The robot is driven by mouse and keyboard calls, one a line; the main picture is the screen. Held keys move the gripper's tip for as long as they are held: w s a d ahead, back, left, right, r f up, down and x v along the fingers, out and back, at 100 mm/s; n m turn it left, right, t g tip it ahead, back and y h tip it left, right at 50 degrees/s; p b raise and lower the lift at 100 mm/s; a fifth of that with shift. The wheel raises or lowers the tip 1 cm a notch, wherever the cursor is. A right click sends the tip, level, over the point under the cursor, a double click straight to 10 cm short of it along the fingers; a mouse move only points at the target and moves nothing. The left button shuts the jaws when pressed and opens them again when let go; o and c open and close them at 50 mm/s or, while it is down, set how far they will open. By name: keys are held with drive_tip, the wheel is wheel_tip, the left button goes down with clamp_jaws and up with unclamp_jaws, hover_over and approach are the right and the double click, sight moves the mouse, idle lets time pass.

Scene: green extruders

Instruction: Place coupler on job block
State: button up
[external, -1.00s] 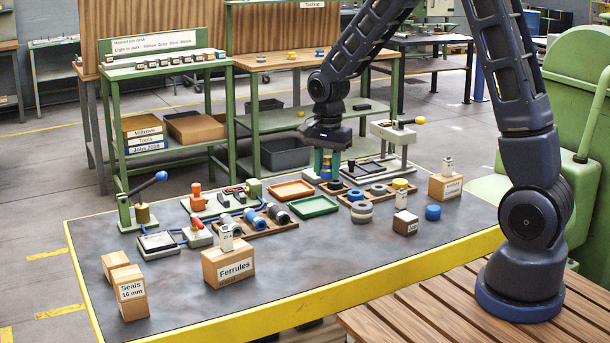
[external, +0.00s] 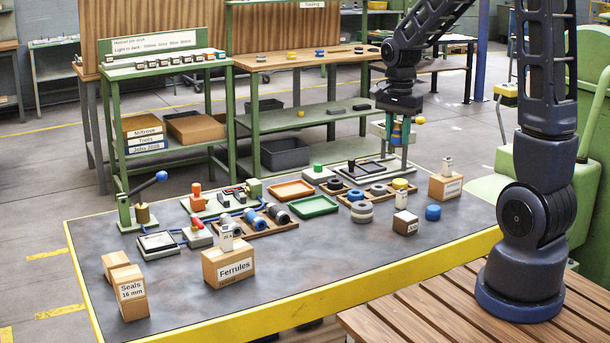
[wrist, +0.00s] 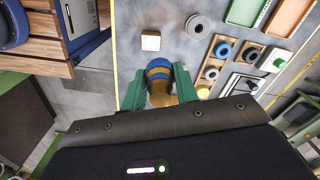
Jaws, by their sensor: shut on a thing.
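My gripper (external: 396,142) is raised above the back right of the table in the external view. Its green fingers also show in the wrist view (wrist: 160,92), shut on a blue and brass-coloured coupler (wrist: 158,80). The coupler shows small between the fingers in the external view (external: 396,132).
A wooden tray of rings (external: 372,193) is behind. A box with a white piece on top (external: 447,187) stands behind right.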

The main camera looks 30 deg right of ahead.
sight(406, 216)
drive_tip(key=s+d, duration=0.2)
drive_tip(key=d, duration=0.1)
drive_tip(key=shift+r, duration=0.3)
drive_tip(key=shift+s+f, duration=0.1)
drive_tip(key=shift+f, duration=0.2)
wheel_tip(406, 216, down, 19)
drive_tip(key=shift+f, duration=0.15)
drive_tip(key=o, duration=1.1)
drive_tip(key=shift+f, duration=0.1)
